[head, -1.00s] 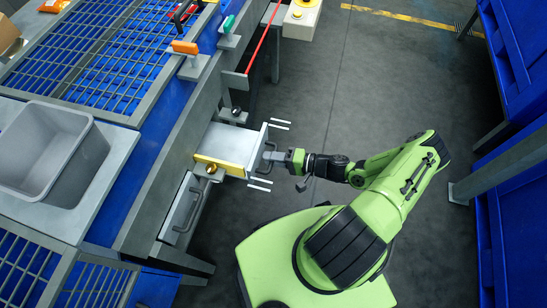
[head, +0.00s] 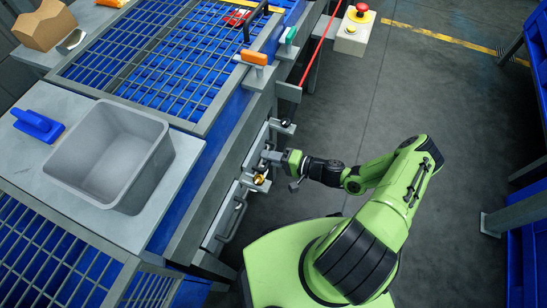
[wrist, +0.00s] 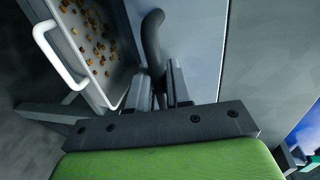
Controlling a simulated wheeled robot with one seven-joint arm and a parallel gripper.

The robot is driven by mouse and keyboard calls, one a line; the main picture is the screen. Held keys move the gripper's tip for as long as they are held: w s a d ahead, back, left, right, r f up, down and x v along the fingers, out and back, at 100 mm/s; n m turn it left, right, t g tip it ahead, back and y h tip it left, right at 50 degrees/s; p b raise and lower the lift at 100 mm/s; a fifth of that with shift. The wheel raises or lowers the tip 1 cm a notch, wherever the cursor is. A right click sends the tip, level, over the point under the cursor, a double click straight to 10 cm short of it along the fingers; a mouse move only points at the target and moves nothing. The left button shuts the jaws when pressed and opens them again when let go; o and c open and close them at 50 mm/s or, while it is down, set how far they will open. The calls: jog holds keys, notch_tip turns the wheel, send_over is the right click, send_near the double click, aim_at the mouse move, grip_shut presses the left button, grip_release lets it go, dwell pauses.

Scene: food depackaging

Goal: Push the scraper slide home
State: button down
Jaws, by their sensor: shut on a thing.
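The scraper slide's grey front plate (head: 257,143) sits close against the side of the bench, and its long body no longer shows in the head view. I cannot tell whether it is fully flush. My gripper (head: 272,158) is at the plate and shut on the slide's handle. In the wrist view the dark curved handle (wrist: 153,38) passes between the fingers of my gripper (wrist: 160,88), in front of a plain grey face (wrist: 195,50). The fingers hide the handle's lower part.
A second plate with a dark handle (head: 232,219) is lower left on the bench side. A grey bin (head: 108,150) and blue scoop (head: 38,125) stand on the bench top. In the wrist view, a white-handled tray (wrist: 119,73) holds brown bits. Open floor (head: 400,90) lies right.

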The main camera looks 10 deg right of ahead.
jog(key=shift+a, duration=0.1)
jog(key=c, duration=1.2)
grip_release()
jog(key=shift+w+a, duration=0.1)
jog(key=shift+w, duration=0.05)
jog(key=p+v, duration=0.2)
jog(key=v, duration=1.3)
jog(key=shift+s+d+r+p, duration=0.1)
jog(key=shift+s+d+p, duration=0.1)
jog(key=shift+d+p, duration=0.15)
